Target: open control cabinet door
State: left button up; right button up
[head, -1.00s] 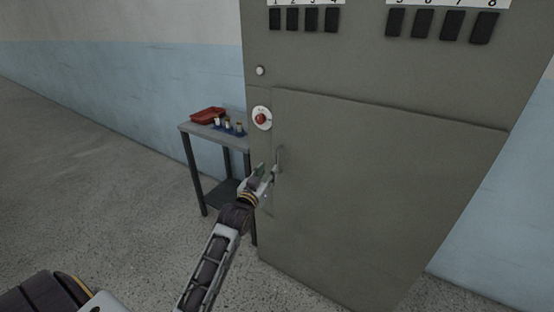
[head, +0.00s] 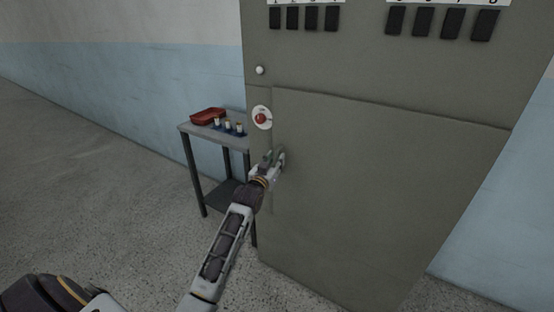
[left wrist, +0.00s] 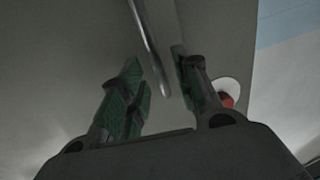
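The grey control cabinet door (head: 385,180) fills the lower front of the cabinet and looks shut. Its vertical bar handle is hidden behind my left gripper (head: 274,160) in the head view. In the left wrist view the metal handle (left wrist: 148,48) runs down between the two green-padded fingers of my left gripper (left wrist: 158,82). The fingers are open, one on each side of the handle, with gaps to it. My right gripper is not in view.
A red knob (head: 260,118) on a white disc sits on the cabinet above the handle. A small table (head: 190,129) with a red tray (head: 208,115) and several small items stands left of the cabinet. Open floor (head: 110,170) lies to the left.

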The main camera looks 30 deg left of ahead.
pick_arm(q)
jog(key=shift+w+a, duration=0.15)
jog(key=shift+w, duration=1.05)
grip_shut()
